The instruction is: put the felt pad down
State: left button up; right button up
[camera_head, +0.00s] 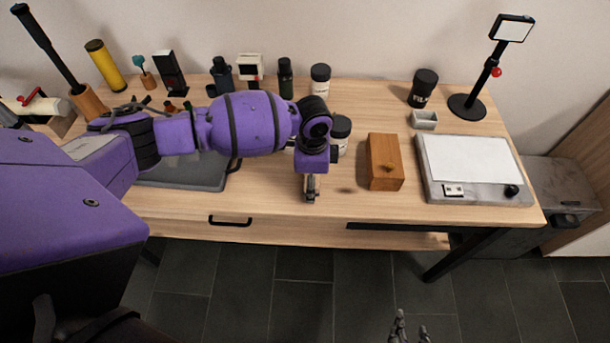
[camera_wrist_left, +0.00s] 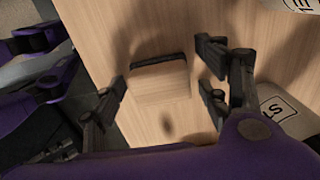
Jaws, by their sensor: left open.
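A small block (camera_wrist_left: 160,80) of pale wood with a dark strip along one edge lies between my left fingers in the left wrist view. It seems to be the felt pad; the dark strip may be its felt. My left gripper (camera_wrist_left: 164,78) is open around it, with narrow gaps on both sides. Whether the block rests on the wood is hard to tell. In the head view, my left gripper (camera_head: 312,190) points down over the table's front part, and the block is hidden or too small to tell. My right gripper (camera_head: 410,325) is open and empty at the bottom, in front of the table.
The wooden table (camera_head: 270,205) has a brown wooden box (camera_head: 384,162) right of my left gripper. A grey slab with a white sheet (camera_head: 468,158) is further right. A dark mat (camera_head: 185,174) lies left. Jars and bottles line the back. Bare wood shows around the gripper.

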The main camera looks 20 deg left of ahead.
pick_arm(q)
jog(key=shift+r, duration=0.1)
notch_tip(320, 180, up, 12)
jog(key=shift+r+p, duration=0.15)
jog(key=shift+p, duration=0.25)
dwell(0.4)
